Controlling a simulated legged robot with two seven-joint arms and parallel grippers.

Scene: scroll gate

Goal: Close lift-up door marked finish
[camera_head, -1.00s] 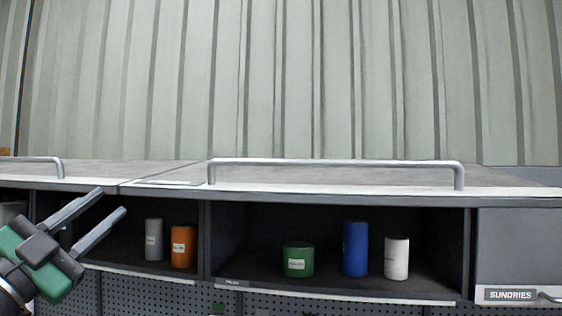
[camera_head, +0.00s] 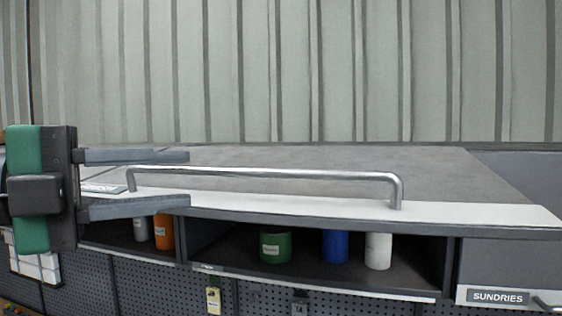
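The lift-up door (camera_head: 440,176) over the middle compartment is raised and lies back nearly flat, its pale front edge toward me. A long silver bar handle (camera_head: 270,173) is fixed along that edge. A small label (camera_head: 207,268) sits under this compartment's left end; its text is too small to read surely. My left gripper (camera_head: 190,178) is at the left, open, with fingers pointing right, one above the other. The handle's left part shows between the fingers; I cannot tell whether they touch it. My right gripper is not in view.
The open compartment holds a green can (camera_head: 276,247), a blue can (camera_head: 335,246) and a white can (camera_head: 378,251). An orange can (camera_head: 163,232) stands in the compartment to the left. A closed door labelled SUNDRIES (camera_head: 497,297) is at the right. Pegboard is below.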

